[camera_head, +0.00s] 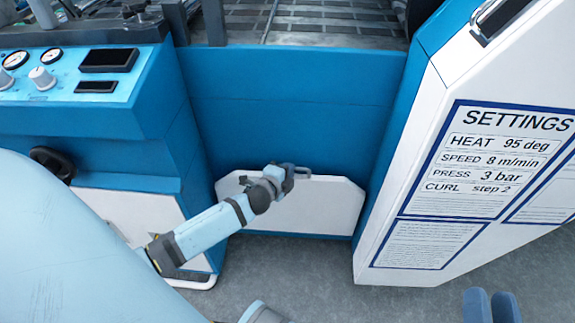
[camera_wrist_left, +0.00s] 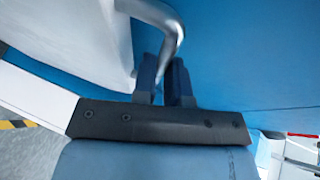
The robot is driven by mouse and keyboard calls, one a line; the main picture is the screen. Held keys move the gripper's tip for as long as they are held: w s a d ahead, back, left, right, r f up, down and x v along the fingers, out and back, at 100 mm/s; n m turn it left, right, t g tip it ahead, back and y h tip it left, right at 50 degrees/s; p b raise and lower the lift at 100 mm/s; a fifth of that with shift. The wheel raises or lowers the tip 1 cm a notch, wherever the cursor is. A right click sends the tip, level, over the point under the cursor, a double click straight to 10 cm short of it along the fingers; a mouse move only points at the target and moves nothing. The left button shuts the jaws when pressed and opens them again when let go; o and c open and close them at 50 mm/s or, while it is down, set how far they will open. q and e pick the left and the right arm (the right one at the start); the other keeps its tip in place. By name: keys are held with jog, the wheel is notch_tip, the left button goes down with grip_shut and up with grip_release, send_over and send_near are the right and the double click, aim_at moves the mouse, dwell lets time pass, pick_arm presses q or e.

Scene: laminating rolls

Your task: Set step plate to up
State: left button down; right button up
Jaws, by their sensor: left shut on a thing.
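The step plate (camera_head: 320,208) is a white panel with cut upper corners, low between the two cabinets. It looks upright or nearly so, close to the blue front panel; its exact tilt is hard to judge. A grey bar handle (camera_head: 303,174) is at its top edge. My left gripper (camera_head: 288,177) is shut on this handle. In the left wrist view, the bent handle (camera_wrist_left: 170,22) runs down between the blue fingers of my left gripper (camera_wrist_left: 166,75), with the white plate (camera_wrist_left: 75,40) at left. My right gripper (camera_head: 491,306) shows only its blue fingertips at the bottom right, away from the plate.
A blue control console (camera_head: 90,80) with gauges and knobs stands at left, with a black handwheel (camera_head: 52,163) below. A white and blue cabinet (camera_head: 400,200) with a settings sign (camera_head: 490,150) reading "CURL step 2" stands at right. Grey floor (camera_head: 300,270) is clear in front.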

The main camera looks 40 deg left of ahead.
pick_arm(q)
jog(key=shift+f, duration=0.1)
jog(key=c, duration=1.4)
grip_release()
jog(key=shift+c, duration=0.2)
pick_arm(e)
jog(key=shift+s+f, duration=0.15)
jog(key=shift+f, duration=0.1)
pick_arm(q)
jog(key=shift+s, duration=0.1)
pick_arm(e)
jog(key=shift+r, duration=0.15)
